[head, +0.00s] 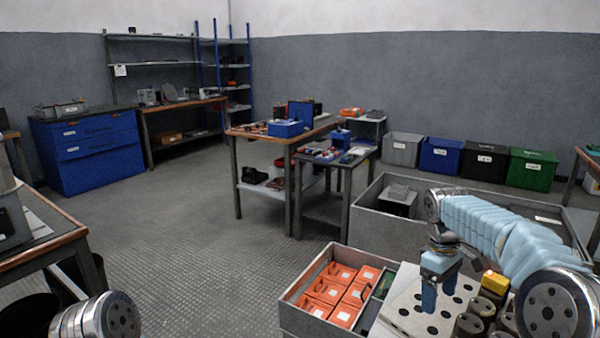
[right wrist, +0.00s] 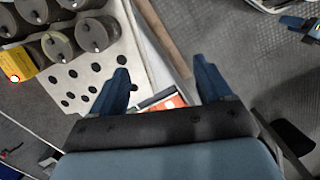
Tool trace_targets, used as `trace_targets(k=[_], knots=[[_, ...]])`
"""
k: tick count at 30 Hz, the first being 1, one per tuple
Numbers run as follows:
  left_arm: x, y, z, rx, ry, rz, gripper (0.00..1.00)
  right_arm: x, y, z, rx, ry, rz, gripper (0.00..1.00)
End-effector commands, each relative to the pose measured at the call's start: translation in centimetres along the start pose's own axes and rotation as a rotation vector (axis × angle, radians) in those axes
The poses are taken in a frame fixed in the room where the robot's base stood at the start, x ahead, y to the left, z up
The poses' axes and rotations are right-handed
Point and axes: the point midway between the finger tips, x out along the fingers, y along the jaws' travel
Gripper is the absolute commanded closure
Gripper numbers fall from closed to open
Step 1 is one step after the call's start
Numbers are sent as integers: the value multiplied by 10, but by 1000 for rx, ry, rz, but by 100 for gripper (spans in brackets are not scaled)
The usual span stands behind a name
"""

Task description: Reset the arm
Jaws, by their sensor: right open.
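My right arm, in a light blue sleeve, comes in from the right in the head view. My right gripper (head: 438,292) points down over the white plate with round holes (head: 405,313). In the right wrist view its two dark blue fingers (right wrist: 164,90) stand apart with nothing between them. The plate's edge (right wrist: 138,60) and part of an orange box (right wrist: 165,103) show beyond and below the fingers. A rounded metal part of my left arm shows at the lower left of the head view, but my left gripper is out of view.
Several grey cylinders (head: 467,327) and a yellow block with a lit lamp (head: 494,283) sit on the plate's right side. A grey bin (head: 290,318) with several orange boxes (head: 342,273) stands left of the gripper. A larger grey crate (head: 372,229) lies behind. Open floor (head: 190,240) is at the left.

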Motion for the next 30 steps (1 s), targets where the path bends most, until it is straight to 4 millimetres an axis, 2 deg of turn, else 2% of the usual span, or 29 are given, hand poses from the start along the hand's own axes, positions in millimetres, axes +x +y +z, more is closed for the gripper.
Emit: trace_targets(k=[8, 14, 17, 20, 23, 24, 27, 30], knots=[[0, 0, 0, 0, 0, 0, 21, 53, -12, -25, 12, 36, -27, 21], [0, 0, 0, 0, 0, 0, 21, 118, -36, -49, 42, 85, -71, 21], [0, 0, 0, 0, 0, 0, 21, 162, -56, -59, 77, 116, -108, 21], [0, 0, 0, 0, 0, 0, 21, 217, -90, -66, 135, 155, -163, 21], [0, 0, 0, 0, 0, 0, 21, 283, -142, -62, 245, 198, -241, 21], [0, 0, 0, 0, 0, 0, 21, 307, -166, -56, 302, 216, -274, 21], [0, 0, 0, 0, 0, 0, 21, 353, -223, -32, 459, 245, -341, 21], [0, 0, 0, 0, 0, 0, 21, 376, -264, -6, 595, 260, -378, 21]])
